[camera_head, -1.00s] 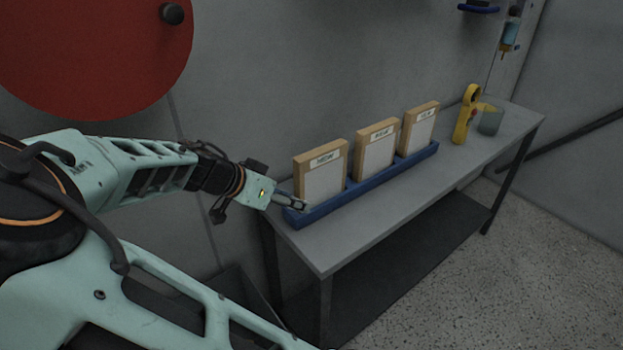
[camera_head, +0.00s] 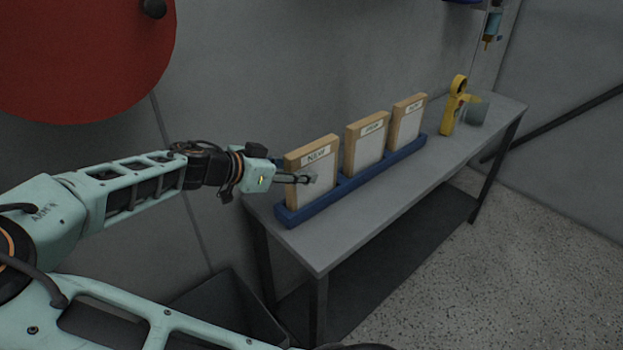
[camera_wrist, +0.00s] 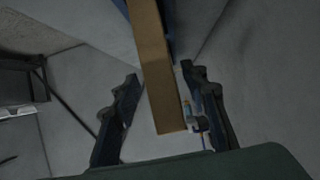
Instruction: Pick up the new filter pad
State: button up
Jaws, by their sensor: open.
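Three framed filter pads stand upright in a blue rack on the bench. The left pad (camera_head: 311,191) has a tan frame, a pale face and a label that seems to read "NEW", though it is blurred. The middle pad (camera_head: 368,152) and right pad (camera_head: 408,124) have labels too small to read. My gripper (camera_head: 310,179) is at the left pad, with a finger in front of its face. In the wrist view, my open gripper (camera_wrist: 160,80) has a finger on each side of a pad's tan edge (camera_wrist: 158,75), with gaps visible.
The blue rack (camera_head: 345,189) runs along the grey bench (camera_head: 390,205). A yellow tool (camera_head: 453,107) and a greenish cup (camera_head: 477,110) stand at the bench's far end. The wall is close behind the rack. The bench front is clear.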

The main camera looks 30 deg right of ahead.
jog(key=shift+w+b+x, duration=0.1)
jog(key=shift+b+x, duration=0.1)
jog(key=shift+x, duration=1.2)
jog(key=shift+w+b+x, duration=0.15)
jog(key=shift+x, duration=1.2)
jog(key=shift+f, duration=0.1)
jog(key=shift+c, duration=0.7)
grip_shut()
